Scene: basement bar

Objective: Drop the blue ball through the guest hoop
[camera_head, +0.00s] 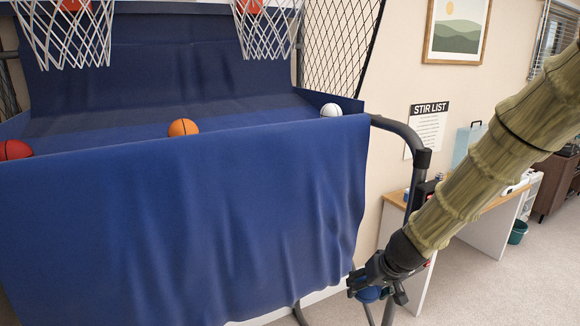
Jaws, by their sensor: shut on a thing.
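My gripper (378,284) is low at the right of the blue basketball game and is shut on a blue ball (369,294). The ball is mostly hidden behind the fingers. Two white hoop nets hang at the top, a left net (66,35) and a right net (267,27); their rims are largely cut off by the frame's top edge. No guest label shows on either. The gripper is well below and to the right of both nets, outside the game's front cloth.
A red ball (14,150), an orange ball (183,128) and a white ball (331,110) rest along the front edge of the blue cloth (190,220). A dark metal frame post (415,165) stands beside my arm. A wooden-topped desk (480,208) is behind it.

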